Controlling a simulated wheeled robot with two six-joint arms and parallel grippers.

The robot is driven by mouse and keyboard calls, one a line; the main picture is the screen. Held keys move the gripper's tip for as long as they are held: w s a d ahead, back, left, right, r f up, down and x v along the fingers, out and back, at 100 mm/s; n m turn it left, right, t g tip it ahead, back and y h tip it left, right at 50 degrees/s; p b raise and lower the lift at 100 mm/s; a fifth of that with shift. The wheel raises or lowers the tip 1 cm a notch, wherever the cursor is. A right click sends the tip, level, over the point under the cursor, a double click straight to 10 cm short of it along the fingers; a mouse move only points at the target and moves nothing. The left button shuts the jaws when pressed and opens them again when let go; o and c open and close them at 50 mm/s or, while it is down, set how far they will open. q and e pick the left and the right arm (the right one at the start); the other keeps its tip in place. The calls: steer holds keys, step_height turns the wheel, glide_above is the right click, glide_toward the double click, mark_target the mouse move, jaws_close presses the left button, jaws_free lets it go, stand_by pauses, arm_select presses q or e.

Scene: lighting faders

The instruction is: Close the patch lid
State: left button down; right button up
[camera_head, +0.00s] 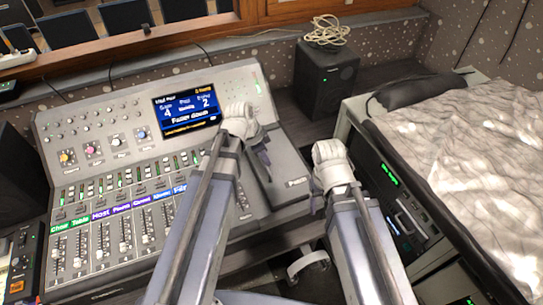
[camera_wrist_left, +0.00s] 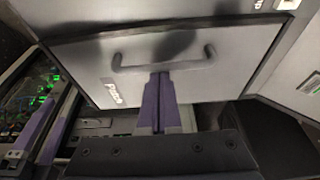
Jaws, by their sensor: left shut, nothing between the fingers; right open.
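The patch lid (camera_head: 287,190) is a grey panel at the right end of the lighting desk, with a small white label. In the left wrist view the lid (camera_wrist_left: 225,75) fills the middle, with a bar handle (camera_wrist_left: 190,66) across it. My left gripper (camera_head: 264,158) is over the lid in the head view. Its shut, empty fingertips (camera_wrist_left: 161,76) are at the middle of the handle; I cannot tell whether they touch it. The lid's exact angle is hard to tell. My right gripper (camera_head: 318,202) is open, right of the lid, mostly hidden by its own wrist.
The desk has rows of faders (camera_head: 105,240) and a lit screen (camera_head: 187,107). A black speaker (camera_head: 325,78) stands behind. A rack unit (camera_head: 395,195) and a draped pale cloth (camera_head: 465,140) are at right. There is a narrow gap between desk and rack.

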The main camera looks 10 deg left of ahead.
mark_target(278, 164)
arm_select(q)
steer(key=shift+s+a, duration=0.1)
steer(key=shift+a, duration=0.05)
steer(key=shift+w+d+f, duration=0.15)
steer(key=shift+w+d, duration=0.1)
steer(key=shift+d, duration=0.05)
steer(key=shift+w+d+f+b, duration=0.25)
steer(key=shift+w+d+b, duration=0.2)
steer(key=shift+w+d, duration=0.45)
steer(key=shift+d+r+p, duration=0.4)
steer(key=shift+d+p, duration=0.05)
steer(key=shift+d, duration=0.1)
steer(key=p+v, duration=0.8)
steer(key=v, duration=0.1)
steer(key=shift+p, duration=0.35)
arm_select(e)
step_height(278, 164, up, 9)
steer(key=shift+d, duration=0.35)
arm_select(q)
steer(key=shift+a, duration=0.1)
arm_select(e)
steer(key=shift+f, duration=0.15)
